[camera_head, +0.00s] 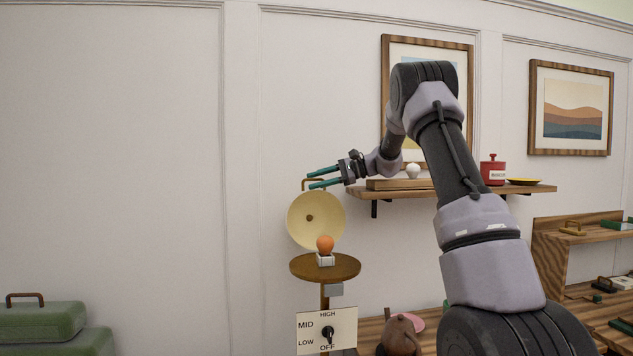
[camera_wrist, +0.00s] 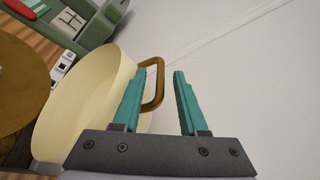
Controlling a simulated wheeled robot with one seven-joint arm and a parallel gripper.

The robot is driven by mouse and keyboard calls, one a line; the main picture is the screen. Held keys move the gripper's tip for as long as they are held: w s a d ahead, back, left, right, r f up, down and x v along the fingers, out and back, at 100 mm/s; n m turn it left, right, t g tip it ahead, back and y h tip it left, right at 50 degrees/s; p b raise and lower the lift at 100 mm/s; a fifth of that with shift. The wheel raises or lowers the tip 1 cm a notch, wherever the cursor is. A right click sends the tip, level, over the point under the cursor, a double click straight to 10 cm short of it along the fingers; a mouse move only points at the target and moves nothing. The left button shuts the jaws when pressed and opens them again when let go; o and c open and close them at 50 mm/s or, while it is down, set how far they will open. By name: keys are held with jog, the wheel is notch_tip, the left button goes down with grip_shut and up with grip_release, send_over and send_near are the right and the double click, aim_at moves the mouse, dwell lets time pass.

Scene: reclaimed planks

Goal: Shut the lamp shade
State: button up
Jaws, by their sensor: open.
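The lamp shade (camera_head: 309,229) is a cream dome tipped up on edge, its hollow side facing the camera, so it stands open behind the lamp's round wooden top (camera_head: 318,268). An orange bulb (camera_head: 325,244) sits in a white socket on that top. A brown handle (camera_head: 313,181) sticks up from the shade's upper edge. My gripper (camera_head: 312,179) has green fingers, open and apart, at the handle. In the wrist view the shade (camera_wrist: 84,108) lies left of the fingers (camera_wrist: 158,100), and the handle (camera_wrist: 155,85) reaches between or just behind them; contact cannot be told.
A dial panel (camera_head: 327,331) marked OFF, LOW, MID and HIGH stands below the lamp. A wall shelf (camera_head: 400,191) with a red canister (camera_head: 493,170) is to the right. Green cases (camera_head: 43,322) stand at lower left. The wall left of the lamp is clear.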

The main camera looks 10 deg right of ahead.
grip_shut()
dwell(1.4)
